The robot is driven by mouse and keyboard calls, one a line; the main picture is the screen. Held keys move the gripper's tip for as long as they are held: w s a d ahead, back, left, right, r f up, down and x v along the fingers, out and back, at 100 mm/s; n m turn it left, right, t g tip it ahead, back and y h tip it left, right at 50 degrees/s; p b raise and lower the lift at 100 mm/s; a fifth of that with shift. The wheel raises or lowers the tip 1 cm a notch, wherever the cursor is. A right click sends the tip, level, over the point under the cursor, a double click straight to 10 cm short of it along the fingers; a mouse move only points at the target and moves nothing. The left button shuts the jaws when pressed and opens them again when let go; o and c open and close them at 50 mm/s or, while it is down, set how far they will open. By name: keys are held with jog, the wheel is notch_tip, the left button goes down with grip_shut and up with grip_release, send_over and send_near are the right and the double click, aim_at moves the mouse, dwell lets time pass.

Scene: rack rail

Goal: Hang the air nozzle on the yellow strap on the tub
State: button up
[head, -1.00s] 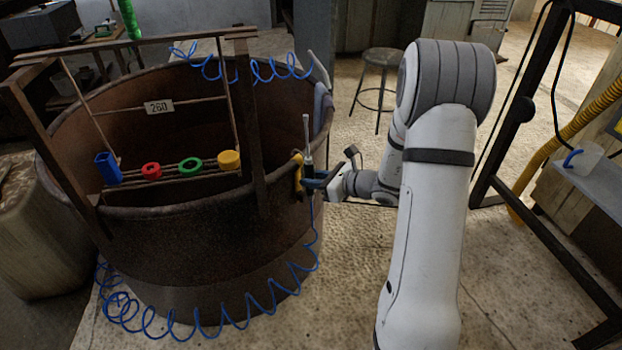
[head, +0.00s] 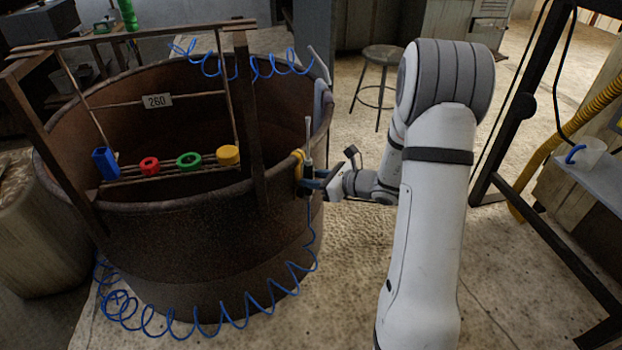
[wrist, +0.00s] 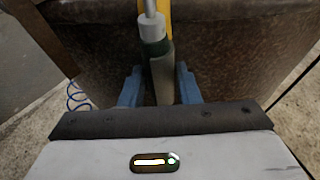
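The air nozzle (head: 308,146) stands upright with its thin metal tip up, at the right side of the rusty tub (head: 180,235). My gripper (head: 312,184) holds it by the body. In the wrist view the grey-green nozzle body (wrist: 162,75) sits between the two blue fingers of my gripper (wrist: 160,88); whether both fingers press on it is hard to tell. The yellow strap (head: 298,164) hangs over the tub rim just left of the nozzle. It also shows directly behind the nozzle in the wrist view (wrist: 166,10). Whether nozzle and strap touch is not clear.
A blue coiled hose (head: 210,325) runs from below the nozzle along the tub's front. A rack with a blue piece (head: 105,163), red ring (head: 149,165), green ring (head: 189,161) and yellow piece (head: 228,154) spans the tub. A stool (head: 380,70) stands behind.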

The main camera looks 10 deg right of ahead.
jog(key=o, duration=0.4)
jog(key=shift+o, duration=0.2)
jog(key=p+v, duration=0.3)
jog(key=v, duration=0.5)
jog(key=s+a+r+n+g+h+p, duration=0.1)
jog(key=s+a+r+n+g+p, duration=0.45)
jog(key=r, duration=0.45)
jog(key=s+a+r+n+g+h+p, duration=0.1)
jog(key=s+a+r+n+g+p, duration=0.3)
jog(key=s+r+n+p, duration=0.55)
jog(key=s+d+r+n+h+p, duration=0.1)
jog(key=s+r+n+h+p, duration=0.1)
jog(key=r, duration=0.5)
jog(key=s+d+r+n+t+h+p, duration=0.1)
jog(key=s+r+n+h+p, duration=0.2)
jog(key=r+n+p, duration=0.3)
jog(key=s+d+r+n+t+h+p, duration=0.1)
jog(key=s+r+n+h+p, duration=0.2)
jog(key=r+p, duration=0.2)
notch_tip(320, 180, up, 3)
jog(key=shift+n+h, duration=0.3)
jog(key=shift+n, duration=0.1)
jog(key=shift+d, duration=0.1)
